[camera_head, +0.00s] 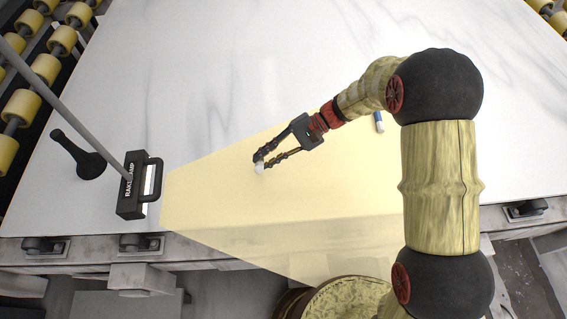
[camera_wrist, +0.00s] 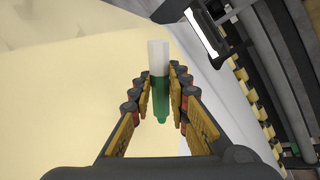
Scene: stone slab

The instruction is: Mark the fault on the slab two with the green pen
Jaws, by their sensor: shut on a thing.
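The white slab (camera_head: 300,60) with faint grey veins fills the head view; no number or clear fault mark can be made out on it. My gripper (camera_head: 259,163) is above the slab's near middle part, inside a yellow lit patch. In the wrist view, my gripper (camera_wrist: 160,92) is shut on the green pen (camera_wrist: 161,98), which has a white end and a green body. In the head view only the pen's pale end (camera_head: 259,169) shows below the fingertips. I cannot tell whether the pen touches the slab.
A black lamp with a handle (camera_head: 131,200) stands on the slab at left, casting the yellow patch. A black knobbed tool (camera_head: 88,164) is beyond it. A blue and white pen (camera_head: 379,122) lies right of my gripper. Yellow rollers (camera_head: 22,107) line the left edge.

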